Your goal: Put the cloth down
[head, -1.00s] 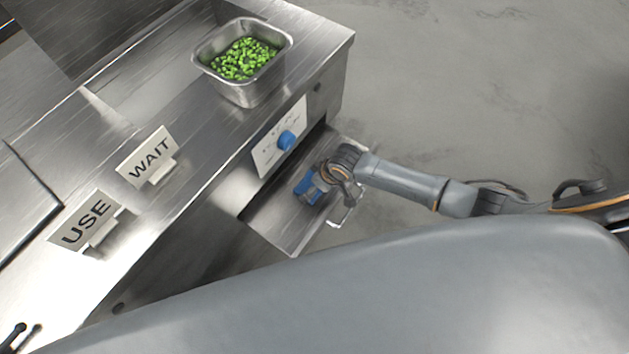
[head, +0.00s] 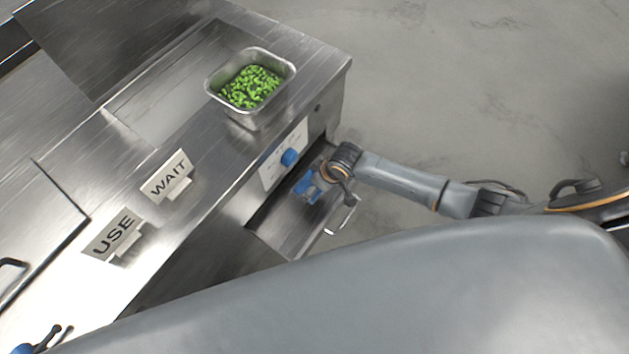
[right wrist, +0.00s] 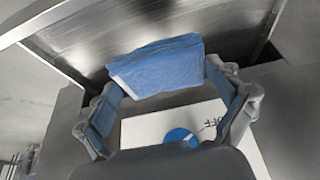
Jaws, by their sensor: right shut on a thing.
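The blue folded cloth (head: 308,187) is in my right gripper (head: 318,182), over an open steel drawer (head: 283,232) under the counter. In the right wrist view the cloth (right wrist: 158,68) sits between the two fingers of my right gripper (right wrist: 165,80), which are shut on it. Whether the cloth touches the drawer floor I cannot tell.
A steel pan of green vegetables (head: 250,118) stands on the counter above the drawer. A panel with a blue knob (head: 289,157) is on the counter front. WAIT (head: 167,177) and USE (head: 112,237) signs stand to the left. Open floor lies to the right.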

